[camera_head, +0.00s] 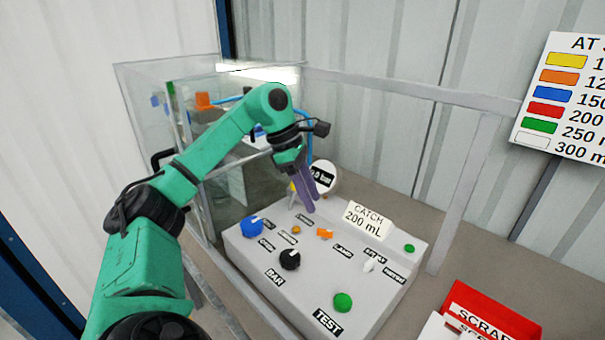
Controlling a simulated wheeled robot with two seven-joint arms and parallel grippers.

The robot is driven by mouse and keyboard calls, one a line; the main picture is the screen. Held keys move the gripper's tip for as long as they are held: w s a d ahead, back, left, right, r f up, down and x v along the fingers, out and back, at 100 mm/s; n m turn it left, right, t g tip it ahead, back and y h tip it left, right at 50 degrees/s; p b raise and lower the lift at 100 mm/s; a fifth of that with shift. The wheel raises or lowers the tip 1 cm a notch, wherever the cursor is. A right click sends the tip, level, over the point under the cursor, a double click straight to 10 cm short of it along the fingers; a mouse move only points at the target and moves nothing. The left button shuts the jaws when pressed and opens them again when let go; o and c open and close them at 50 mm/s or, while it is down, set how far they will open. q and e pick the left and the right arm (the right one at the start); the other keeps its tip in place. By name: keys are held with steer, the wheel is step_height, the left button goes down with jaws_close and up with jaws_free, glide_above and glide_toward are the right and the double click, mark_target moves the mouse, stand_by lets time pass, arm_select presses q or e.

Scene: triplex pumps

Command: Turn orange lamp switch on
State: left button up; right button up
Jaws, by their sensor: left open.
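The grey control panel (330,285) carries an orange switch (324,233) near its middle, with a label beside it that seems to read LAMP (342,250). A smaller orange piece (296,230) sits to the left of that switch. My left gripper (310,208) comes in from the left on a green arm. Its purple fingers point down, just above and behind the orange switch in the picture, and look apart from it. They are open, and I see nothing between them. My right gripper is out of view.
The panel also has a blue knob (251,226), a black knob (290,259), a white switch (369,265) and green buttons (343,302). A CATCH 200 mL sign (364,219) stands behind. A clear-walled case (240,185) is at left; a red SCRAP bin (490,312) is at right.

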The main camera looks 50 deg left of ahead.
arm_select(q)
steer(key=p+v, duration=0.1)
steer(key=v, duration=0.4)
steer(key=shift+a+r, duration=0.1)
steer(key=shift+r, duration=0.3)
